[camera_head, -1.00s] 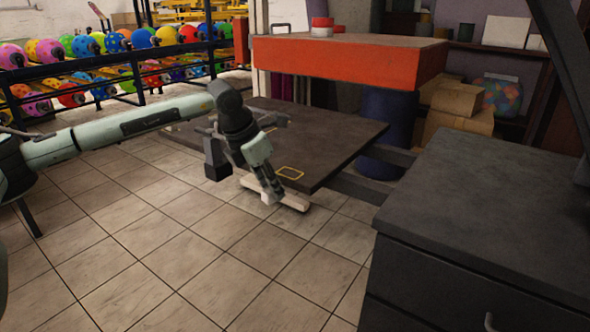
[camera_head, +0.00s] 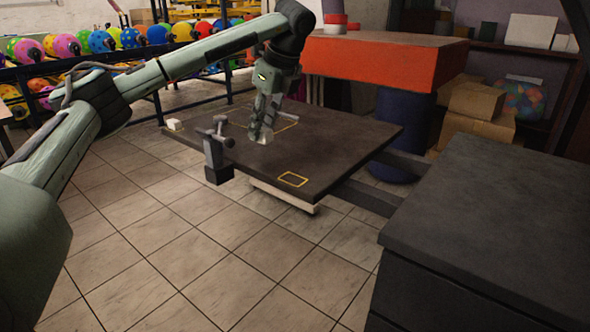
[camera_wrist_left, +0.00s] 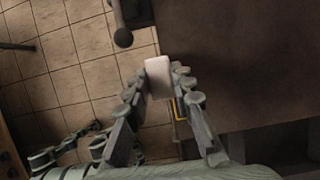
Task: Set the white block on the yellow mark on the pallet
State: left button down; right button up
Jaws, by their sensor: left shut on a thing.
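My left gripper (camera_head: 262,138) points down over the dark pallet (camera_head: 340,140) in the head view, behind the clamp at its front edge. In the left wrist view, the gripper (camera_wrist_left: 160,82) is shut on a white block (camera_wrist_left: 158,76), held between its fingertips. I cannot tell whether the block touches the pallet. The small yellow mark (camera_head: 293,179) is a bare rectangular outline near the pallet's front right corner, to the right of and nearer than the gripper. A yellow outline (camera_wrist_left: 179,108) shows partly behind a finger in the wrist view. My right gripper is not in view.
Another small white block (camera_head: 174,125) lies at the pallet's left corner. A dark clamp (camera_head: 216,158) stands at the front edge. A larger yellow outline (camera_head: 288,126) lies behind the gripper. An orange slab (camera_head: 385,62) is beyond, and a dark cabinet (camera_head: 490,190) stands right.

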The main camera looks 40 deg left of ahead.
pick_arm(q)
jog(key=d+f, duration=0.1)
jog(key=d, duration=0.1)
jog(key=w+d+f, duration=0.1)
jog(key=d, duration=0.1)
jog(key=w+d+f, duration=0.1)
jog(key=d+f, duration=0.1)
jog(key=shift+d, duration=0.25)
jog(key=shift+d+f, duration=0.15)
jog(key=shift+d, duration=0.1)
jog(key=shift+d+f, duration=0.1)
jog(key=shift+f, duration=0.1)
notch_tip(320, 180, down, 3)
jog(key=shift+f+p, duration=0.15)
jog(key=shift+p, duration=0.25)
jog(key=shift+f, duration=0.25)
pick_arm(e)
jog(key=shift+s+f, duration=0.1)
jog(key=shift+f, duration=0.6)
pick_arm(q)
jog(key=c, duration=1.7)
grip_release()
jog(key=o, duration=0.4)
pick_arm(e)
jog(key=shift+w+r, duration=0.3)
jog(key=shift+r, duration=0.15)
